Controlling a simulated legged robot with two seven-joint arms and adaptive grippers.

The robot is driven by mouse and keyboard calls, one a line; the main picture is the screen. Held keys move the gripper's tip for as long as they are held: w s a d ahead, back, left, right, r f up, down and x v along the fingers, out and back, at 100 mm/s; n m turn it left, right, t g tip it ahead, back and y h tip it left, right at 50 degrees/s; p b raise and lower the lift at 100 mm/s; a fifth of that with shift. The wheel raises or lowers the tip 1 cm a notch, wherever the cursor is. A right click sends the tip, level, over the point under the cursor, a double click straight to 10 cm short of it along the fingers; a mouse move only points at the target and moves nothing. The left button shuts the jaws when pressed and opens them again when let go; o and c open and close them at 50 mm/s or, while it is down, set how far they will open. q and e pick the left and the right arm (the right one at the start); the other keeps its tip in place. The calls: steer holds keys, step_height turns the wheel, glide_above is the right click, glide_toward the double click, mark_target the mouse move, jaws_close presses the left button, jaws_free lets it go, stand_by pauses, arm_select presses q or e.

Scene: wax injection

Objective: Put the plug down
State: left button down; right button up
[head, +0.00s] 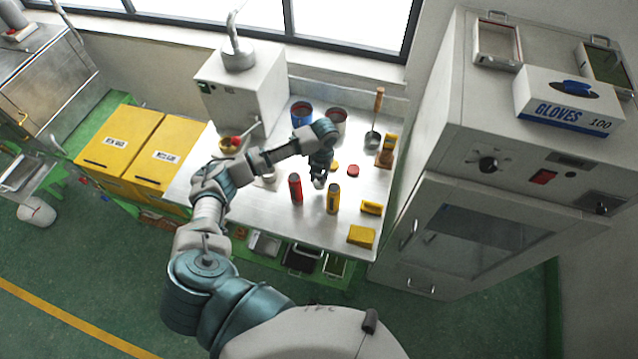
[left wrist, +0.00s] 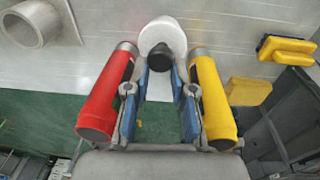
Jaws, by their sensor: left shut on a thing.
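My left gripper (head: 319,170) is low over the metal table, between and beyond a red cylinder and an orange-yellow one. In the left wrist view its two blue-lined fingers (left wrist: 160,70) are shut on the dark stem of the plug (left wrist: 162,32). The plug has a round white body, which sits just beyond the fingertips. In the head view the plug (head: 319,184) is a small pale spot under the gripper. Whether it touches the table is not clear. My right gripper is not in view.
The red cylinder (head: 295,189) and yellow cylinder (head: 333,198) stand close on either side of the fingers. Yellow blocks (head: 361,236) lie near the table's right front. A grey open cup (left wrist: 32,22) is at left. A tall cabinet (head: 470,235) stands right of the table.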

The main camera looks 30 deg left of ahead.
mark_target(316, 182)
arm_select(q)
steer(key=shift+a+f, duration=0.2)
steer(key=shift+f, duration=0.2)
steer(key=f, duration=0.3)
steer(key=shift+a+f, duration=0.25)
steer(key=shift+a, duration=0.1)
steer(key=shift+d+f, duration=0.1)
steer(key=shift+s+d, duration=0.1)
steer(key=c, duration=1.2)
jaws_free()
steer(key=shift+d, duration=0.15)
steer(key=shift+o, duration=1.1)
steer(key=shift+d, duration=0.1)
steer(key=r, duration=0.7)
steer(key=w+r+b, duration=0.1)
steer(key=r, duration=0.3)
steer(key=shift+w+d, duration=0.1)
steer(key=shift+r, duration=0.6)
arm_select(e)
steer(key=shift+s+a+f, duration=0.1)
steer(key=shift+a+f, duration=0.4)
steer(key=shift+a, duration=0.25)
arm_select(q)
steer(key=shift+f, duration=0.1)
